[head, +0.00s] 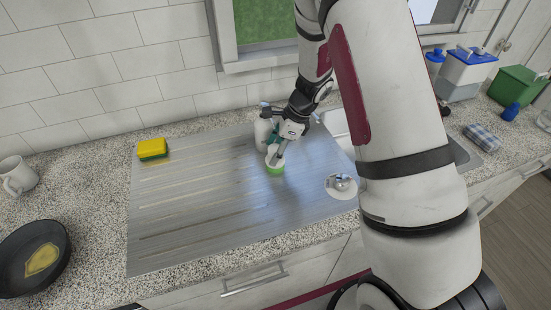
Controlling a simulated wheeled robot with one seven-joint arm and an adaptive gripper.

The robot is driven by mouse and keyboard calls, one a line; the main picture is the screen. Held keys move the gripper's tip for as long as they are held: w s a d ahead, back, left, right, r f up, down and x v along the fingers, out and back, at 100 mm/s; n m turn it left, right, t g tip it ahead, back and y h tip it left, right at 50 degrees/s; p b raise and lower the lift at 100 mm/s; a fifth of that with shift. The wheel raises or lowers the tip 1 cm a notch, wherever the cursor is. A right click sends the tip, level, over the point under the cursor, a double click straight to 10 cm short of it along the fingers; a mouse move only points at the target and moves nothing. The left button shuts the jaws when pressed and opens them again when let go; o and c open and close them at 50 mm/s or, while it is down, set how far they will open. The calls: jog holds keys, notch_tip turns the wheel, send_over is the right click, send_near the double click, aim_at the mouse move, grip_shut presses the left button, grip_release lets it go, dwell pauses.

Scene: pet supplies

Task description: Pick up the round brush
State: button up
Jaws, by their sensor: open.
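The round brush (275,163), white on top with a green lower rim, is on the metal draining board just below my gripper (279,152). My gripper points down at it from above and behind, with its fingers open. The fingers overlap the brush's upper part in this view, so I cannot tell whether they touch it. The arm hides part of the space around the gripper.
A yellow and green sponge (152,148) lies at the draining board's back left corner. A pan (33,258) and a white mug (17,176) stand on the left counter. A round metallic piece (341,185) is right of the brush.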

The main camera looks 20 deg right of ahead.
jog(key=shift+c, duration=0.6)
jog(key=c, duration=1.1)
jog(key=shift+c, duration=0.2)
jog(key=shift+r, duration=0.15)
jog(key=shift+r, duration=0.45)
jog(key=shift+s+r+b, duration=0.25)
jog(key=shift+r, duration=0.4)
jog(key=shift+s+r+b, duration=0.2)
jog(key=shift+r+b, duration=0.05)
jog(key=shift+r, duration=0.35)
jog(key=s+r+b, duration=0.1)
jog(key=s, duration=1.4)
jog(key=shift+r, duration=0.2)
jog(key=shift+s, duration=0.1)
